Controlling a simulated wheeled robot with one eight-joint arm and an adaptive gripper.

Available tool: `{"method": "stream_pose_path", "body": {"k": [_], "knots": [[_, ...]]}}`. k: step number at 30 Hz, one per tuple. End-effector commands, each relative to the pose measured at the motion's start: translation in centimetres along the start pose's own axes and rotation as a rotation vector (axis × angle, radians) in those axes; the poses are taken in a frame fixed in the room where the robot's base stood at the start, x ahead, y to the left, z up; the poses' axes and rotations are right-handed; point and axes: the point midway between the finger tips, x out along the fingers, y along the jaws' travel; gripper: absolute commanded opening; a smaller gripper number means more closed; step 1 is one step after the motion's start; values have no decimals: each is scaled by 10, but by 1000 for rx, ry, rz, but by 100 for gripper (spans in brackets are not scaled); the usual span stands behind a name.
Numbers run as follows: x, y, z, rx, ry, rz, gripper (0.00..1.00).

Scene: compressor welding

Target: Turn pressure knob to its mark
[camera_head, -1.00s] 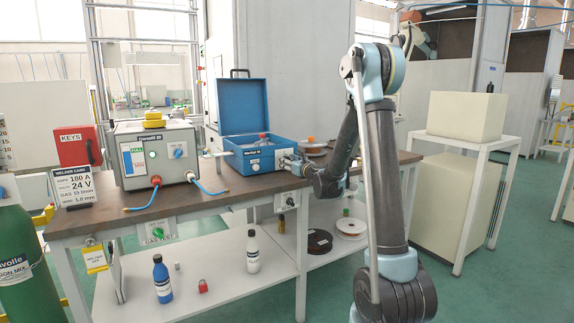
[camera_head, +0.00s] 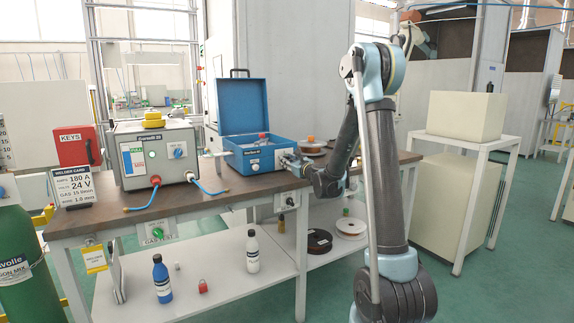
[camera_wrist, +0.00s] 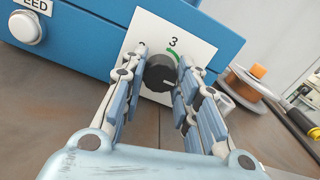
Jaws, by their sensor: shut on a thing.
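The pressure knob (camera_wrist: 159,73) is a dark round knob on a white plate (camera_wrist: 190,38) on the front of the blue case (camera_head: 240,112). A green arc mark (camera_wrist: 173,54) shows at the knob's upper right, under the number 3. The knob has a light pointer line, which seems to point right, below the green arc. My gripper (camera_wrist: 158,80) has its two fingers on either side of the knob, shut on it. In the head view my gripper (camera_head: 291,160) reaches the case's front right, and the knob is hidden there.
The blue case stands open on the brown workbench (camera_head: 120,213). A spool with an orange part (camera_wrist: 258,74) lies right of the case. A white button (camera_wrist: 27,27) is left of the plate. A grey welding machine (camera_head: 155,152) stands further left.

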Motion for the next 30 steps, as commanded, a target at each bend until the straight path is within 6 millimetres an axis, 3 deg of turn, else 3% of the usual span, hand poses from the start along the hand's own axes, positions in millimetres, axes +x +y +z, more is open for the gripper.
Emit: {"method": "stream_pose_path", "body": {"k": [30], "knots": [[-2,4,-1,-935,-3,5,5]]}}
